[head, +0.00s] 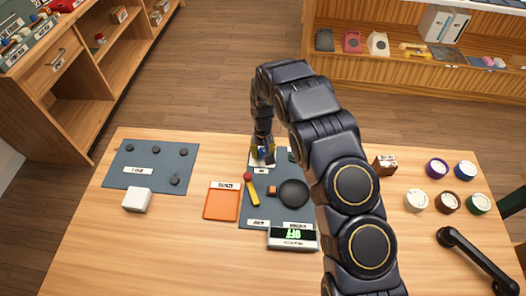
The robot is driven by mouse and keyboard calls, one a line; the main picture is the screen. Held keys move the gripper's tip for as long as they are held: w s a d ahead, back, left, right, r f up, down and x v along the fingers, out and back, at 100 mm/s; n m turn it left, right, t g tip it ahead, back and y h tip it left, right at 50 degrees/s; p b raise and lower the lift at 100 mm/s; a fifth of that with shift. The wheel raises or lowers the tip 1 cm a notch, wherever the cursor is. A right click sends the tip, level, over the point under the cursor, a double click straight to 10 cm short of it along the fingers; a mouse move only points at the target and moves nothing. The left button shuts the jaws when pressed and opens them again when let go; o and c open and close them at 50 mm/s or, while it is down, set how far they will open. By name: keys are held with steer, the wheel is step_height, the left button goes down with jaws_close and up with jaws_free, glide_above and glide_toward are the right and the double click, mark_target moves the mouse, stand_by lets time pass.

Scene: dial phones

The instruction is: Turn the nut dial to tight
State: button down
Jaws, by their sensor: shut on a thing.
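My gripper (262,152) is at the far edge of the middle grey mat (255,215), pointing down. It is shut around a small part with blue showing between the fingers, with yellow at the fingertips. I cannot tell for sure that this part is the nut dial, as the fingers cover most of it. A white label (261,170) lies just in front of the gripper, too small to read. No pointer or tight mark is readable.
The mat also holds a yellow lever with a red knob (251,188), a black disc (293,194) and a green-lit display (292,237). Several round pots (416,201) and a black handle (478,260) are right.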

mark_target(263, 152)
steer(key=shift+f+m, duration=0.1)
steer(key=shift+m, duration=0.5)
steer(key=c, duration=0.7)
jaws_free()
steer(key=shift+c, duration=0.2)
step_height(263, 152, up, 12)
